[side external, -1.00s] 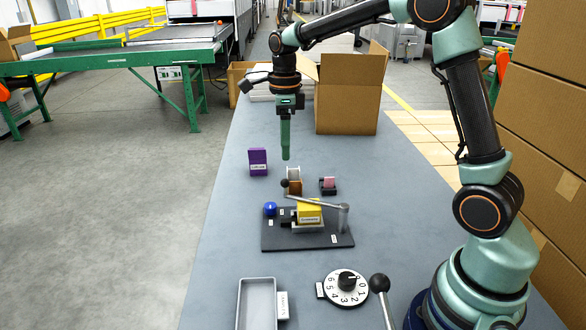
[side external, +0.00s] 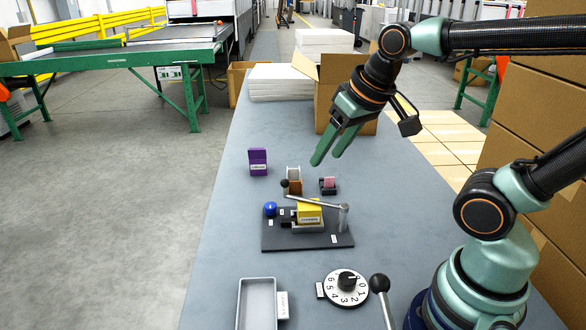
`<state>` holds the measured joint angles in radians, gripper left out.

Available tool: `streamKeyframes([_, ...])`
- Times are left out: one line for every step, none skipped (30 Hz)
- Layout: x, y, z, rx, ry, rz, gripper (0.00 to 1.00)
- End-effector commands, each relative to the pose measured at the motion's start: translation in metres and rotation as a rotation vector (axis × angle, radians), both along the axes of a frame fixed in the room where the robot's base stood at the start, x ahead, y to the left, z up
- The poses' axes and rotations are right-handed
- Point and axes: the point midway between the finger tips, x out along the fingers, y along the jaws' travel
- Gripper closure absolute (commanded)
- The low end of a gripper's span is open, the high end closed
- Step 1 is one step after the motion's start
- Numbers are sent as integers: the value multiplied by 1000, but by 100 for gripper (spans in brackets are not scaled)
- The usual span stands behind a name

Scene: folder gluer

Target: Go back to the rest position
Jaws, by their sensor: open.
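My gripper (side external: 328,158) hangs tilted above the far half of the grey table (side external: 225,230), with its green fingers pointing down and to the left. The fingers are apart and nothing is between them. The gripper is in front of the open cardboard box in the picture. My arm is folded back, with its elbow beyond the right edge of the picture.
Below the gripper are a spool (side external: 294,174), a small pink-topped block (side external: 328,184) and a black fixture plate (side external: 340,241) with a yellow block (side external: 309,212). A purple holder (side external: 258,161), grey tray (side external: 258,283), numbered dial (side external: 346,296), lever (side external: 380,285) and cardboard box (side external: 362,130) stand around.

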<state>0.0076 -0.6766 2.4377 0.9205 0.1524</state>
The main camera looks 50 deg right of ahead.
Motion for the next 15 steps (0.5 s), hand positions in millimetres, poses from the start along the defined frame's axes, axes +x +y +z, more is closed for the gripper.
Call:
streamKeyframes([-4, 1, -1, -24, -14, 51, 44])
streamKeyframes([-5, 1, -2, -37, -20, 76, 44])
streamKeyframes([-7, 2, -3, -50, -26, 103, 44])
streamKeyframes([-8, 2, -4, -57, -29, 119, 44])
streamKeyframes([-9, 2, -4, -64, -31, 131, 44])
streamKeyframes([-9, 2, -5, -69, -32, 140, 44])
streamKeyframes([-9, 2, -5, -71, -32, 145, 44])
streamKeyframes([-9, 2, -5, -72, -32, 147, 44])
streamKeyframes([-9, 2, -5, -72, -32, 147, 44])
streamKeyframes([-9, 2, -5, -72, -32, 147, 44])
streamKeyframes([-9, 2, -5, -72, -32, 147, 44])
streamKeyframes([-9, 2, -5, -71, -32, 146, 44])
streamKeyframes([-9, 2, -5, -71, -32, 146, 44])
streamKeyframes([-9, 2, -5, -71, -32, 146, 44])
streamKeyframes([-9, 2, -5, -71, -32, 145, 44])
